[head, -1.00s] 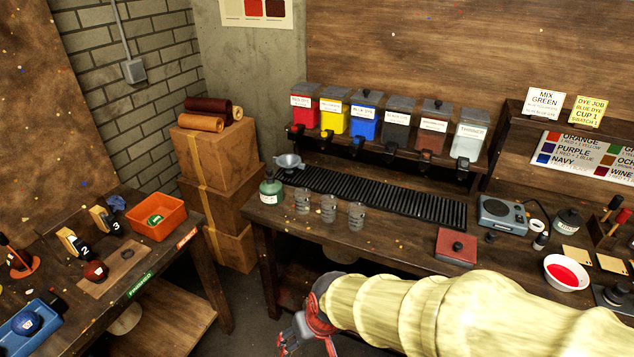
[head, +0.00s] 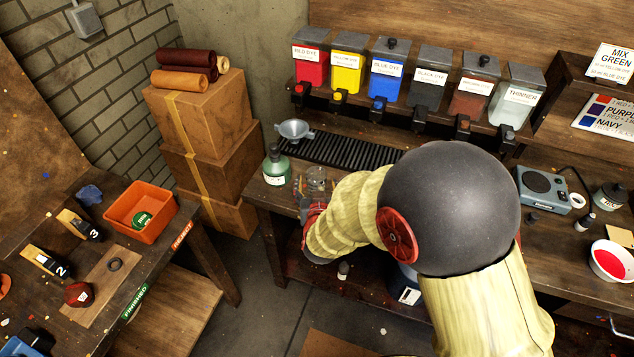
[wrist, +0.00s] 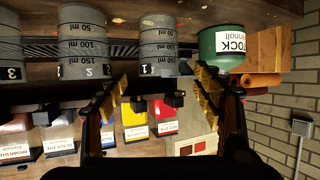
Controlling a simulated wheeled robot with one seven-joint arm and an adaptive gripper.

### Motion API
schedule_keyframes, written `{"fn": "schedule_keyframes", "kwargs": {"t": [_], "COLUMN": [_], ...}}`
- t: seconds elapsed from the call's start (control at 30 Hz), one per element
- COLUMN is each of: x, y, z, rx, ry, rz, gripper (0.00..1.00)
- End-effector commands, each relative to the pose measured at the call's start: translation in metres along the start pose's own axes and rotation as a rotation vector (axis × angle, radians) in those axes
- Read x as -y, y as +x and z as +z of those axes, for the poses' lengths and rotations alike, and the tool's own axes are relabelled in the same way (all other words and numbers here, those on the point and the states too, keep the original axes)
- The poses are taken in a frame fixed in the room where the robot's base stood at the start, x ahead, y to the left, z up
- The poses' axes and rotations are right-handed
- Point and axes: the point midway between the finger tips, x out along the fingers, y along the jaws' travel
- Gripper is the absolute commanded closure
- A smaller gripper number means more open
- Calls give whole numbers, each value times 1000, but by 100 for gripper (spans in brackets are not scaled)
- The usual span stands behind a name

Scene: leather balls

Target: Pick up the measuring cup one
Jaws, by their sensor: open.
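Measuring cup one (wrist: 160,42) is a grey see-through cup marked "1". It appears inverted in the wrist view, just ahead of my gripper (wrist: 158,78) and roughly between the lines of its two fingers. My gripper is open and empty. In the head view, a clear cup (head: 317,179), apparently cup one, stands upright on the bench beside the green bottle, and my gripper (head: 305,197) is low at the bench's front edge beside it. Contact cannot be told. Cup two (wrist: 83,45) and cup three (wrist: 9,45) show in the wrist view; my arm hides them in the head view.
The green stock bottle (head: 276,168) stands close to cup one's left in the head view. A funnel (head: 294,130) and black grate (head: 350,152) are behind. Dye containers (head: 387,75) line the shelf above. Stacked boxes (head: 205,120) stand left of the bench.

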Motion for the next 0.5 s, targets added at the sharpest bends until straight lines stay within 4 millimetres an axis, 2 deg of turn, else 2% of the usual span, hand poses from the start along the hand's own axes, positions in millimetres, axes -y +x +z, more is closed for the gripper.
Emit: {"fn": "schedule_keyframes", "kwargs": {"t": [0.1,0.27,0.5], "x": [0,0,-1], "y": [14,24,58], "z": [2,4,13], "rx": [0,0,1], "ry": [1,1,1], "rz": [0,-1,-1], "gripper": [33,33,33]}}
